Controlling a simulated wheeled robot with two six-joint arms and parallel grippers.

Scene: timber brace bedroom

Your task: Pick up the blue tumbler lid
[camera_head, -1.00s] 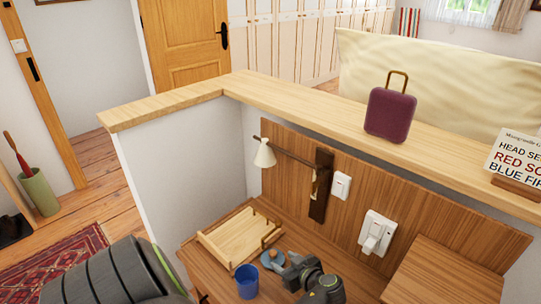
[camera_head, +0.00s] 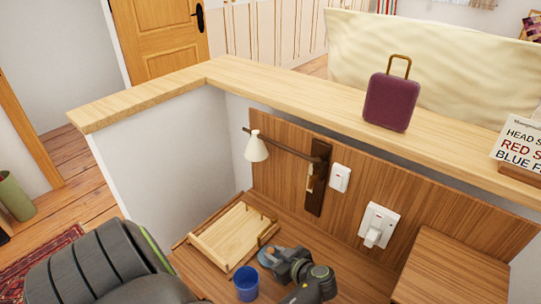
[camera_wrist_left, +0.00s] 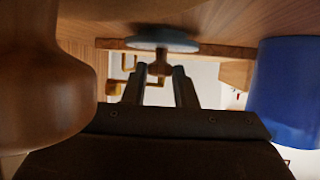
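The blue tumbler lid (camera_head: 265,256) lies on the wooden desk, its right part hidden behind my left gripper (camera_head: 283,258). In the left wrist view the lid (camera_wrist_left: 160,39) shows as a pale blue disc with a wooden knob (camera_wrist_left: 160,66). The left gripper (camera_wrist_left: 159,72) is open there, with one finger on each side of the knob in the picture. I cannot tell whether they touch it. The blue tumbler (camera_head: 246,284) stands close by on the desk; it also shows in the left wrist view (camera_wrist_left: 285,92). My right gripper is not in view.
A wooden tray (camera_head: 231,238) lies just behind the lid. A wall lamp (camera_head: 257,148) hangs above the desk. A wooden box-like block (camera_head: 450,268) stands at right. A large rounded brown wooden object (camera_wrist_left: 45,85) fills the left of the wrist view.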

